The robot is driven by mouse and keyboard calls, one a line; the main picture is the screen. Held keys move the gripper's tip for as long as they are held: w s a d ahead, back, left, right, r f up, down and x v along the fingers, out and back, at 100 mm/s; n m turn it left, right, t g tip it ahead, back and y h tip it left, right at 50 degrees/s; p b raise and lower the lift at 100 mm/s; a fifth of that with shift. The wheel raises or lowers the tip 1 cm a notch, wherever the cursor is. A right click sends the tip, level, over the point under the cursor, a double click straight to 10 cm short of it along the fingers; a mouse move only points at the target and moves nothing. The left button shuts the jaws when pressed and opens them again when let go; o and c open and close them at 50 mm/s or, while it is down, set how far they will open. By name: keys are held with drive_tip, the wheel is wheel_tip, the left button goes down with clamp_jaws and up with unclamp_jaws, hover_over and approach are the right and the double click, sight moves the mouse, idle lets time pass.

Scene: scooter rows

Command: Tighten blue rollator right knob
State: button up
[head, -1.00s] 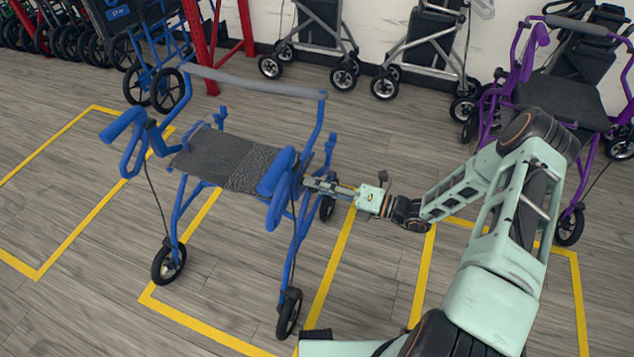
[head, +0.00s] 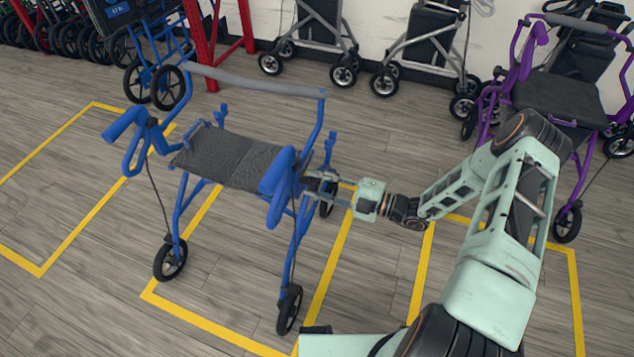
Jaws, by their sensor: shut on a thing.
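The blue rollator (head: 178,210) stands upright on the floor at the left centre of the head view, with a dark seat and a grey back bar. My gripper (head: 318,186) reaches in from the right to the rollator's right side frame, just below the right handle (head: 280,178). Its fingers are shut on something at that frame. The right knob itself is too small and too hidden by the fingers and the blue tubes to make out, but the fingers are where it would sit on the frame.
A purple rollator (head: 557,95) stands at the right, behind my arm. Grey rollators (head: 432,52) line the white wall, and a red rack (head: 204,45) is at the back left. Yellow floor lines (head: 66,243) mark bays. The floor in front is clear.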

drive_tip(key=shift+m, duration=1)
drive_tip(key=o, duration=1.2)
drive_tip(key=shift+c, duration=0.2)
drive_tip(key=shift+d, duration=0.1)
drive_tip(key=v, duration=1.2)
